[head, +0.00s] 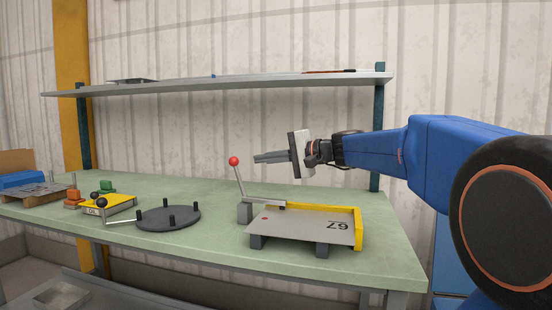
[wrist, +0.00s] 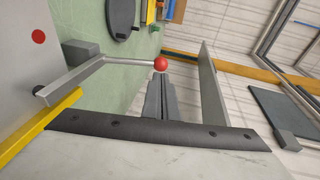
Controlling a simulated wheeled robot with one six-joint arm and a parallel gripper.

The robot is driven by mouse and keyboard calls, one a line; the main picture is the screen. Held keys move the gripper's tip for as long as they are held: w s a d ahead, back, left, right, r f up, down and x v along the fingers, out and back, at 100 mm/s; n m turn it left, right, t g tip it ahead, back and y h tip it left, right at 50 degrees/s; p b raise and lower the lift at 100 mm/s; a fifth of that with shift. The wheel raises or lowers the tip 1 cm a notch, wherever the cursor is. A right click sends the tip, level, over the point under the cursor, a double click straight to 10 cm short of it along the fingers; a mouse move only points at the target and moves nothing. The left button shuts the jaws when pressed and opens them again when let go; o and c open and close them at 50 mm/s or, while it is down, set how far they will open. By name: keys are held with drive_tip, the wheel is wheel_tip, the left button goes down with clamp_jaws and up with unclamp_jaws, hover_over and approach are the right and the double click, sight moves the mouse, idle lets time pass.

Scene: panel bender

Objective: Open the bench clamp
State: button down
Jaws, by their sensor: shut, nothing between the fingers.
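The bench clamp (head: 244,211) stands on the green bench at the left end of a yellow-edged fixture. Its lever (head: 239,183) rises nearly upright, leaning slightly left, and ends in a red ball knob (head: 234,161). My gripper (head: 256,158) is shut and empty, level with the knob and a little to its right in the head view. In the wrist view the shut fingers (wrist: 161,80) point at the red knob (wrist: 160,64), which appears just beyond their tips. I cannot tell whether they touch. The clamp's grey block (wrist: 80,52) also shows there.
A grey plate marked 67 (head: 310,228) lies on the fixture with a yellow rail (head: 358,225). A dark round disc with pegs (head: 168,218) and a yellow box (head: 108,207) stand to the left. A shelf (head: 230,83) spans above the bench (head: 190,184).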

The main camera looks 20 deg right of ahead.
sight(237, 160)
drive_tip(key=shift+x, duration=3)
drive_tip(key=shift+a, duration=0.1)
drive_tip(key=shift+w+a+r+g+h, duration=0.1)
drive_tip(key=shift+w+a+g+h, duration=0.35)
drive_tip(key=shift+a, duration=0.1)
drive_tip(key=shift+w+a+g+h, duration=0.35)
drive_tip(key=shift+a+h, duration=0.1)
drive_tip(key=shift+a, duration=0.15)
drive_tip(key=shift+w+a+f+n+g+h, duration=0.2)
drive_tip(key=shift+w+a+g+h, duration=0.3)
drive_tip(key=shift+a+h, duration=0.1)
drive_tip(key=shift+w+a+f+n+g+h, duration=0.2)
drive_tip(key=shift+w+a+g+h, duration=0.3)
drive_tip(key=shift+a, duration=0.15)
drive_tip(key=w+a+f+g+h, duration=0.3)
drive_tip(key=a+f+h, duration=0.1)
drive_tip(key=a+f, duration=0.1)
drive_tip(key=shift+w+n+g+h, duration=0.2)
drive_tip(key=shift+n+g+h, duration=0.1)
drive_tip(key=shift+f, duration=0.3)
drive_tip(key=shift+r, duration=0.1)
